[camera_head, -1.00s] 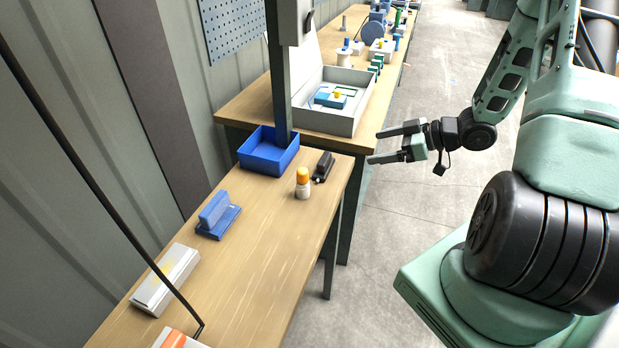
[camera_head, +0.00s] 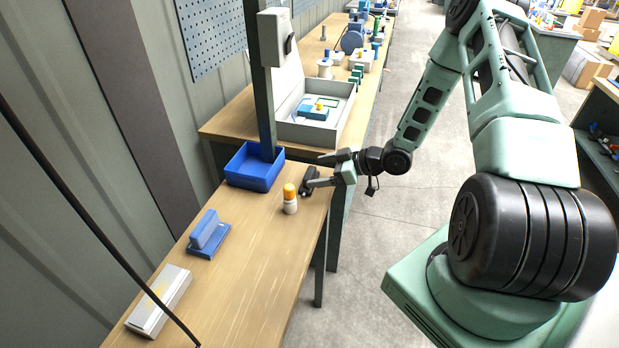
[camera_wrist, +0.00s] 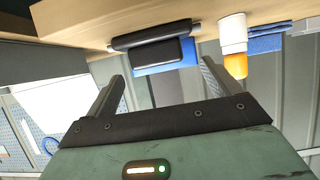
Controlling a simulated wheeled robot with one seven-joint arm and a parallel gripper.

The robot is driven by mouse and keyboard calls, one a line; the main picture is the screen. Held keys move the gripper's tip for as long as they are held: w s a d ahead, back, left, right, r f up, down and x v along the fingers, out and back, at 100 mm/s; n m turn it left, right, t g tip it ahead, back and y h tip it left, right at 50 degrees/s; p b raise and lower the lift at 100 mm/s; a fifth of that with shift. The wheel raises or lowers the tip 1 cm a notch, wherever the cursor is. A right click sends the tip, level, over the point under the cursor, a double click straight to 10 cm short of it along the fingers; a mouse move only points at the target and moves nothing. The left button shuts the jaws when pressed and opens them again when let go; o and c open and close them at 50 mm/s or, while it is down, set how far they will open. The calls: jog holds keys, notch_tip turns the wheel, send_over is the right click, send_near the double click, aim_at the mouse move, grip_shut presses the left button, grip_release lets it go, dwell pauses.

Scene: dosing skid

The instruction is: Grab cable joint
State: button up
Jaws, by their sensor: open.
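The cable joint appears to be the black object (camera_head: 308,182) lying on the near bench by its right edge. In the wrist view it is a dark rounded block (camera_wrist: 155,50) ahead of the fingers and roughly between their lines. My gripper (camera_head: 324,170) is open at that edge, with one finger close to the black object in the head view. The two spread fingers also show in the wrist view (camera_wrist: 162,72), with nothing between them. I cannot tell whether a finger touches the object.
A white bottle with an orange cap (camera_head: 290,200) stands close to the black object. A blue bin (camera_head: 252,178) is behind, by a dark post (camera_head: 262,90). A blue block-like tool (camera_head: 207,235) and a white box (camera_head: 160,300) lie nearer. The bench middle is clear.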

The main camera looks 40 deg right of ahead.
aim_at(312, 173)
jog(key=shift+d+f+p+x, duration=0.15)
jog(key=shift+p+x, duration=0.35)
jog(key=shift+x, duration=0.6)
jog(key=shift+d+f+p+x, duration=0.1)
jog(key=shift+p+x, duration=0.4)
jog(key=shift+x, duration=0.6)
jog(key=c, duration=1.1)
jog(key=shift+r, duration=0.1)
